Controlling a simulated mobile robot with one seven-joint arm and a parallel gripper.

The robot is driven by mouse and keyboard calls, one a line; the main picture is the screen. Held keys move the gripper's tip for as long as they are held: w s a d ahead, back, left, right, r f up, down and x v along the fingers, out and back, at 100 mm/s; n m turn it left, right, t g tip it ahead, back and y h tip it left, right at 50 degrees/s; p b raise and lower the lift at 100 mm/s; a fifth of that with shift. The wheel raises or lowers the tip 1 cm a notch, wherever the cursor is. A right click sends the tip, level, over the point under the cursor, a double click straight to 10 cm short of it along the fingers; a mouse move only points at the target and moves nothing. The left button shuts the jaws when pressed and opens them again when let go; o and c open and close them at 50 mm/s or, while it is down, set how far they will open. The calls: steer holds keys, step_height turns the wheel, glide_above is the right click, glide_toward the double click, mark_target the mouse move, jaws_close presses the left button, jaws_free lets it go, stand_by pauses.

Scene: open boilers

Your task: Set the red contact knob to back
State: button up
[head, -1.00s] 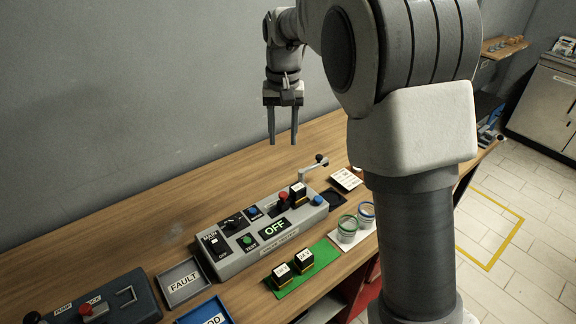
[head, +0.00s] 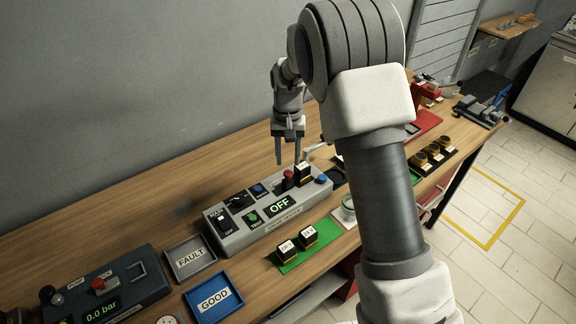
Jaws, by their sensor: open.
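A small red knob (head: 289,175) sits on the top right part of the grey test box (head: 238,241), beside a black block (head: 303,174) with a white label. The box's display reads OFF. My gripper (head: 288,162) points down with its two fingers apart and nothing between them. In the picture its fingertips end just above the red knob; I cannot tell how far apart in depth they are. Another red knob (head: 98,283) is on the dark pump box (head: 125,292) at the lower left.
A grey FAULT tray (head: 190,256) and a blue GOOD tray (head: 213,298) lie left of the test box. Two black blocks stand on a green mat (head: 325,246) in front. A crank handle (head: 312,149) rises behind the box. My arm hides part of the bench's right side.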

mark_target(288, 172)
steer(key=shift+f, duration=2.1)
jaws_close()
steer(key=shift+r, duration=0.1)
